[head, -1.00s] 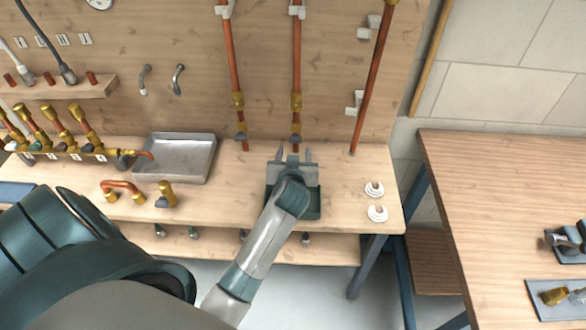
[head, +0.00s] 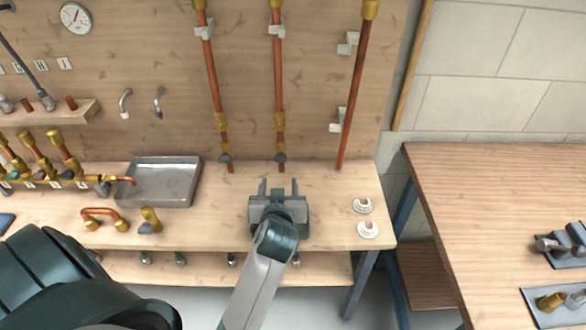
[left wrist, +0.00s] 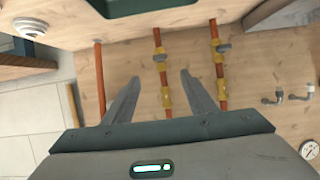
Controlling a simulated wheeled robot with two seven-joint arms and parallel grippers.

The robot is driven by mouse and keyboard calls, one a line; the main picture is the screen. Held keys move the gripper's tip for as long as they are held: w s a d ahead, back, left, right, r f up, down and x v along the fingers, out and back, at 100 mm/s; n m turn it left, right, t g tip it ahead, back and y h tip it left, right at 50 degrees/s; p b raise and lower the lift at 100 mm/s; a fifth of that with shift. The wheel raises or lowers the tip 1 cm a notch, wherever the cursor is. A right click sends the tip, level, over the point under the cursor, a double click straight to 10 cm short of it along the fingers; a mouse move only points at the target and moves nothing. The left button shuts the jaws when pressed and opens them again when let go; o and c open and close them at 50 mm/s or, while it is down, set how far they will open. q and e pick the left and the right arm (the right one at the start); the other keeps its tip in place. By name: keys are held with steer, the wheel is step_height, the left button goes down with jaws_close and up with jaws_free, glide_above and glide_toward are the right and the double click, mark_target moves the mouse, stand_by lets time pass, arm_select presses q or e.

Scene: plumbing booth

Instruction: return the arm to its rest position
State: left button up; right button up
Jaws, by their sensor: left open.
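My left gripper (head: 278,186) is over the workbench (head: 335,185), in front of the middle copper pipe's lower end. Its two grey fingers stand apart, pointing toward the board, with nothing between them. In the left wrist view the open fingers (left wrist: 160,77) show empty against the wooden board and pipes. My left arm (head: 258,285) reaches forward from the bottom of the head view. My right gripper is not in view.
Three upright copper pipes, including the middle one (head: 278,80), run down the board. A metal tray (head: 160,182) and brass fittings (head: 150,219) lie left of the gripper. White rings (head: 368,229) lie to its right. A second table (head: 480,210) stands at right.

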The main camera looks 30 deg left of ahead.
arm_select(q)
steer(key=s+d+f+m+g+h, duration=0.25)
steer(key=s+d+f, duration=0.2)
steer(key=s, duration=0.55)
steer(key=s+d+f+m+g+h, duration=0.25)
steer(key=s+f, duration=0.25)
steer(key=s, duration=0.4)
steer(key=s+d+f+m+g+h, duration=0.25)
steer(key=s+d+f, duration=0.2)
steer(key=s, duration=0.55)
step_height(320, 180, down, 31)
steer(key=g+b, duration=0.2)
steer(key=s+a+f+m+b, duration=0.1)
steer(key=s+a+f+b, duration=0.1)
steer(key=s+f, duration=1.7)
steer(key=shift+a+f+g, duration=0.45)
steer(key=shift+a+f, duration=0.15)
steer(key=shift+f, duration=0.1)
